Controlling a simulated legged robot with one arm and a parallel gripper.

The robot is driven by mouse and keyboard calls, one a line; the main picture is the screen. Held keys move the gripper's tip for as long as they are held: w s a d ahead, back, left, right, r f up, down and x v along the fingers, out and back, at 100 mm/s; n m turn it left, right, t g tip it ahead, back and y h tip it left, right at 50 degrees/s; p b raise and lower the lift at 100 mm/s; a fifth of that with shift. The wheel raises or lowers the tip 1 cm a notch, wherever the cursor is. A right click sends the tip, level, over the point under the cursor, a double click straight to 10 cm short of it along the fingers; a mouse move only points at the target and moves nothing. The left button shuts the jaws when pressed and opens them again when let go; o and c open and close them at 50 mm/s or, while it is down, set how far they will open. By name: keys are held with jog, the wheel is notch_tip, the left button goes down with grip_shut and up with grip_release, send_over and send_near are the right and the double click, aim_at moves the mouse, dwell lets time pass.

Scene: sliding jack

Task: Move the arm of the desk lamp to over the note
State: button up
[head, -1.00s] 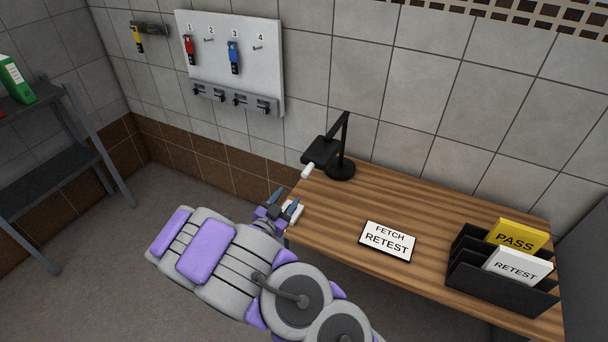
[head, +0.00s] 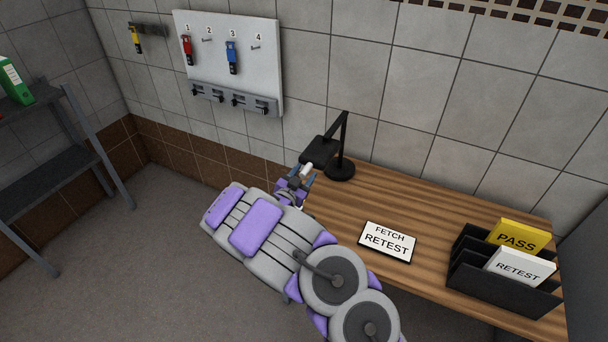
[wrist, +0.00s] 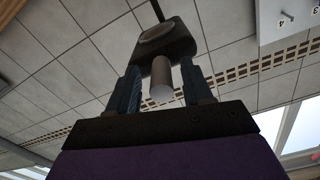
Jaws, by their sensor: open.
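The black desk lamp (head: 341,147) stands at the back left of the wooden desk. Its arm reaches left to a flat lamp head (head: 318,151) with a short white handle (head: 306,169). My gripper (head: 302,175) is at the handle. In the wrist view the open fingers (wrist: 160,88) stand on either side of the handle (wrist: 161,78), with gaps visible, and the lamp head (wrist: 165,42) lies beyond. The note, a framed card reading FETCH RETEST (head: 388,241), lies on the desk to the right of my arm and the lamp head.
A black sorter (head: 500,290) holds a yellow PASS card (head: 515,236) and a white RETEST card (head: 518,266) at the desk's right. The tiled wall is close behind the lamp. A pegboard (head: 228,60) hangs on the wall. The desk between lamp and note is clear.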

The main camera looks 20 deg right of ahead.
jog(key=shift+w+d, duration=0.25)
jog(key=shift+a, duration=0.15)
jog(key=shift+c, duration=0.8)
grip_shut()
